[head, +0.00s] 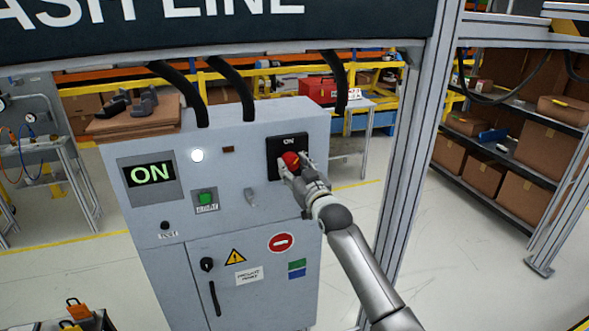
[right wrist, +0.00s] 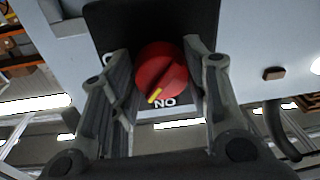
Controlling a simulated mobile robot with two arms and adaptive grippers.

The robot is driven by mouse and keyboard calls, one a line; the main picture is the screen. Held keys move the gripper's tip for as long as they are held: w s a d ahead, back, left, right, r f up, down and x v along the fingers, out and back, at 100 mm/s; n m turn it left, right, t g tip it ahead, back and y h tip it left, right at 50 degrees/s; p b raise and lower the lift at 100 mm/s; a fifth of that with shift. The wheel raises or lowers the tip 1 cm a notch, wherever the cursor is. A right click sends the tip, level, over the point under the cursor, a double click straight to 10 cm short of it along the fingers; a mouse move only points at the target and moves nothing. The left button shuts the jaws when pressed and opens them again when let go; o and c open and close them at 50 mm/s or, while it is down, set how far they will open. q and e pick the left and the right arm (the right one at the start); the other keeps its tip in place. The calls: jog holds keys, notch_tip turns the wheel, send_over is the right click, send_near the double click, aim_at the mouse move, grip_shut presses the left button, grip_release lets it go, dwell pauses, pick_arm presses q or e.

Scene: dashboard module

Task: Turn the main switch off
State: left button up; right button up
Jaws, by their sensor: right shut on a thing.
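The main switch is a red rotary knob (head: 291,158) on a black plate (head: 273,160) marked ON, at the upper right of the grey cabinet's face. My right gripper (head: 290,172) is at the knob, with its fingers on either side of it. In the right wrist view the red knob (right wrist: 162,72) sits between the two fingers, and the gripper is shut on it. The picture there is upside down, and the knob's yellow mark points at the ON label (right wrist: 165,102). The display (head: 151,174) on the cabinet reads ON. My left gripper is not in view.
The cabinet (head: 225,225) also bears a lit white lamp (head: 197,155), a green button (head: 206,198) and a door with a black handle (head: 214,298). A metal post (head: 405,180) stands right of it, close to my right arm. Shelves with boxes (head: 483,172) are behind.

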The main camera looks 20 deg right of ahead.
jog(key=m, duration=0.5)
jog(key=shift+a+t+h, duration=0.15)
jog(key=shift+t+h, duration=0.15)
jog(key=m+p, duration=0.1)
jog(key=m, duration=0.4)
jog(key=shift+a+m+h, duration=0.1)
jog(key=shift+m+h, duration=0.3)
jog(key=o, duration=1)
jog(key=shift+o, duration=0.2)
jog(key=s+f, duration=0.1)
jog(key=s, duration=1.1)
jog(key=shift+d, duration=0.2)
jog(key=shift+f, duration=0.1)
